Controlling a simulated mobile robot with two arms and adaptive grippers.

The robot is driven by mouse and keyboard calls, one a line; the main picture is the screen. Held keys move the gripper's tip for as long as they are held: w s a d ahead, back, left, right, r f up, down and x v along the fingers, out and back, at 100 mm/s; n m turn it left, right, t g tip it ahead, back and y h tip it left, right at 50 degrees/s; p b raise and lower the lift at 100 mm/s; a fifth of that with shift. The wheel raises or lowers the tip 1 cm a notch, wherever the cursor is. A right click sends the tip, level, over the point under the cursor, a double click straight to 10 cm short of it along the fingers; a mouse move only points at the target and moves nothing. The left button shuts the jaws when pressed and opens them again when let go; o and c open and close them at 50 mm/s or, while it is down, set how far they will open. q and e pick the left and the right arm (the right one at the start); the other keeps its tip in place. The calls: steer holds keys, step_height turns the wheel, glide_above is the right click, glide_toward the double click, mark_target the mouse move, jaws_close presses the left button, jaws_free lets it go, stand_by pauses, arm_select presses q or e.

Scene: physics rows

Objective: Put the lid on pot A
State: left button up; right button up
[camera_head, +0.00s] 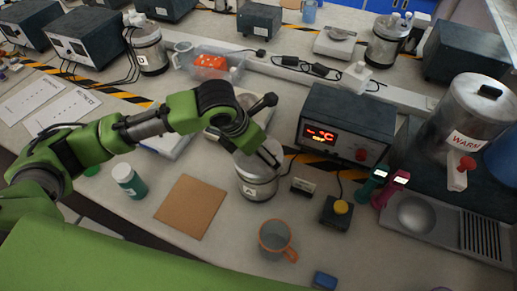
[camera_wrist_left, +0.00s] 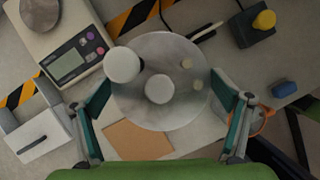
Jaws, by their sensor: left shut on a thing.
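Pot A (camera_head: 257,186), a metal pot with a white "A" label, stands upright on the bench in the head view. My left gripper (camera_head: 265,157) is directly over its top. In the left wrist view the lid (camera_wrist_left: 185,105), a round grey metal disc with pale knobs, lies between the two fingers of my left gripper (camera_wrist_left: 164,112). The fingers are shut on it at opposite sides. The lid covers the pot's mouth in that view. I cannot tell whether the lid rests on the rim or hangs just above it. My right gripper is not in view.
An orange mug (camera_head: 274,243) stands in front. A yellow-button box (camera_head: 338,212) and the temperature controller (camera_head: 345,128) are to the right. A scale (camera_wrist_left: 68,60) is close behind.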

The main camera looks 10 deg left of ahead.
arm_select(q)
steer(key=shift+p, duration=0.35)
steer(key=shift+f, duration=0.35)
stand_by(0.8)
steer(key=o, duration=1)
steer(key=shift+o, duration=0.2)
steer(key=shift+r+p, duration=4.05)
steer(key=shift+p, duration=0.35)
steer(key=shift+s+f, duration=0.1)
